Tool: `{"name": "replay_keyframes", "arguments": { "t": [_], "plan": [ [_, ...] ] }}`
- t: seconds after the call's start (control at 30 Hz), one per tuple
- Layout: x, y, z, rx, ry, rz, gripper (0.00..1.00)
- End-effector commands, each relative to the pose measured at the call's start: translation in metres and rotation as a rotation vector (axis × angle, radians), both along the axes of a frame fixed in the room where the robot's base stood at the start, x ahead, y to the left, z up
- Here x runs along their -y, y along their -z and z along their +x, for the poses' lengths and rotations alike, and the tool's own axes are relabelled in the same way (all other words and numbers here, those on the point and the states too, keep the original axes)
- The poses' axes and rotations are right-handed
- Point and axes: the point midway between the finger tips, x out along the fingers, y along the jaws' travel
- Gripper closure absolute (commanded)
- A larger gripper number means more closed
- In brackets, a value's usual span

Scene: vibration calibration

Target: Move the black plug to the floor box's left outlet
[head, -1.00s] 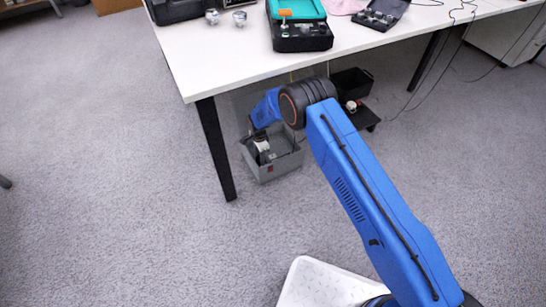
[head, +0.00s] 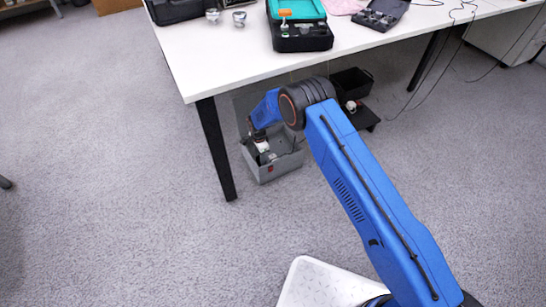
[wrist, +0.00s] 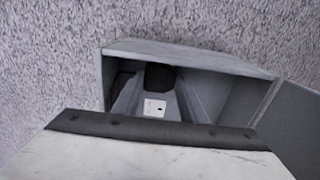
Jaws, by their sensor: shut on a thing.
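The grey floor box (head: 275,171) stands open on the carpet under the table, its lid raised. In the wrist view the box (wrist: 190,55) shows a white outlet (wrist: 154,107) inside, with a dark block (wrist: 160,77) beyond it; I cannot tell what that block is. My gripper (head: 263,147) is inside or just over the box's left part, pointing down. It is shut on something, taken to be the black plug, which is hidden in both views. The pale gripper body covers the bottom of the wrist view. Whether the plug touches an outlet cannot be seen.
The white table (head: 205,70) overhangs the box, with a black leg (head: 217,150) close to its left. A black bin (head: 352,82) stands behind to the right. Cases and metal parts lie on the table.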

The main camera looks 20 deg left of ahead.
Motion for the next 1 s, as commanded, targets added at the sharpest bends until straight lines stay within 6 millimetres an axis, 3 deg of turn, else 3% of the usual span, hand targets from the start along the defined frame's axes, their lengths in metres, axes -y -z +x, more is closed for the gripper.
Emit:
{"name": "replay_keyframes", "arguments": {
  "t": [0.2, 0.23, 0.3, 1.0],
  "plan": [
    [0.001, 0.002, 0.000, -0.001, 0.000, -0.001, 0.83],
    [0.001, 0.002, 0.000, -0.001, 0.000, -0.001, 0.57],
    [0.001, 0.002, 0.000, -0.001, 0.000, -0.001, 0.40],
    [0.000, -0.012, 0.000, 0.001, 0.000, 0.001, 0.40]
  ]
}}
